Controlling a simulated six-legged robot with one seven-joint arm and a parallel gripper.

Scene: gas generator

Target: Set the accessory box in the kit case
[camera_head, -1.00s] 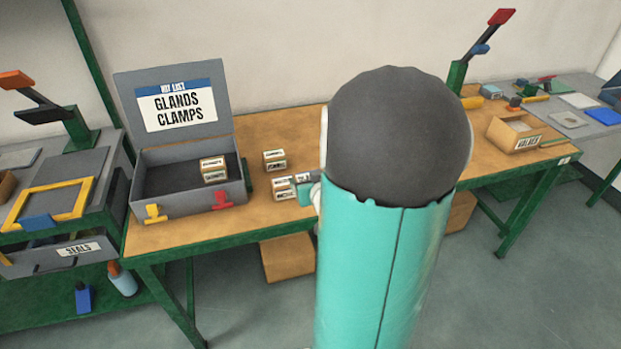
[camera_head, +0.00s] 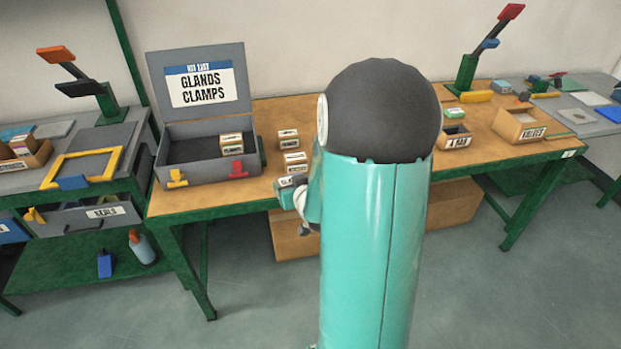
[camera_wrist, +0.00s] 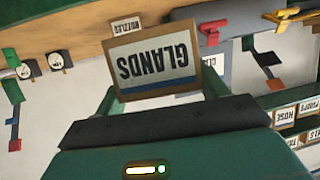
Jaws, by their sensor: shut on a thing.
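The kit case (camera_head: 177,178) is an open grey case at the left of the wooden bench, its raised lid labelled GLANDS CLAMPS. One small labelled box (camera_head: 232,144) stands inside, toward its right end. My gripper (camera_head: 287,191) is shut on a small box (camera_wrist: 155,62) labelled GLANDS, to the right of the case and near the bench's front edge. The lettering is upside down in the wrist view. In the head view the held box (camera_head: 291,180) is partly hidden by my gripper and arm. The case also shows in the wrist view (camera_wrist: 240,12), beyond the held box.
A red latch (camera_head: 238,170) and a yellow latch (camera_head: 177,178) project from the case front. An open VALVES carton (camera_head: 519,125) is at right.

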